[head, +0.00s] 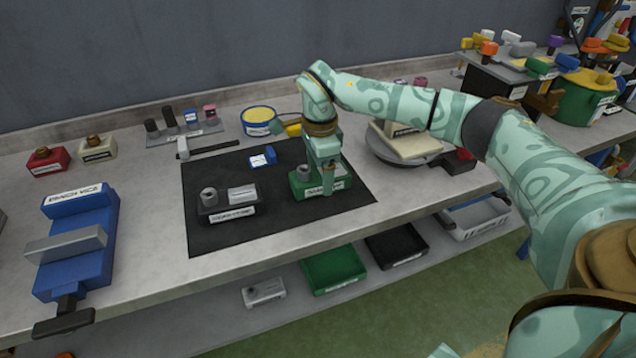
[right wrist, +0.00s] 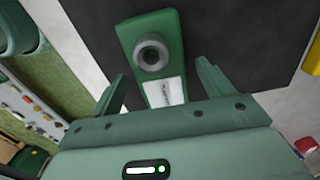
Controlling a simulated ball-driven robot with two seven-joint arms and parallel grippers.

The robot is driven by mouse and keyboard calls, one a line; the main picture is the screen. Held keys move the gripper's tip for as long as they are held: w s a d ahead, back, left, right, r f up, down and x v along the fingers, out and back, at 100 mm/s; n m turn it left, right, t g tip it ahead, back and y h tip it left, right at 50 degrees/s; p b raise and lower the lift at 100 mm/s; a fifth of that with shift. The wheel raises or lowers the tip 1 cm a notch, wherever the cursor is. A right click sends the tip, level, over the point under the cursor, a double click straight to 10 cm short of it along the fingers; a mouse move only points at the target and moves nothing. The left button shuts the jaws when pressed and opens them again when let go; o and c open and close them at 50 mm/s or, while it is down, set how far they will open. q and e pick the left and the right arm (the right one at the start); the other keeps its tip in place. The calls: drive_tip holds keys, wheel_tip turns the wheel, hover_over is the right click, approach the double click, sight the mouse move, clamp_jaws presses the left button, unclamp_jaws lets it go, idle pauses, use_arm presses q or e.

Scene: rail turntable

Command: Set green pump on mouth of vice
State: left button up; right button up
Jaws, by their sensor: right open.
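The green pump (head: 340,181) sits on the black mat (head: 278,218), with a white label on its front. In the right wrist view the green pump (right wrist: 172,32) shows its grey round port and white plate. My right gripper (head: 327,183) is over the pump from above. In the right wrist view the fingers (right wrist: 160,85) are open, one on each side of the pump's near end, with gaps showing. The blue bench vice (head: 83,215) stands at the left front of the bench, its grey jaw bar across the top. My left gripper is not in view.
A dark grey pump-like block (head: 227,205) sits on the mat between vice and green pump. A small blue labelled part (head: 263,157) lies behind. A yellow-topped tin (head: 259,119) and a turntable with a beige block (head: 407,142) stand farther back. Bins (head: 333,270) sit below.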

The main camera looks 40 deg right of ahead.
drive_tip(key=shift+f, duration=0.8)
drive_tip(key=shift+r, duration=0.1)
drive_tip(key=c, duration=1.5)
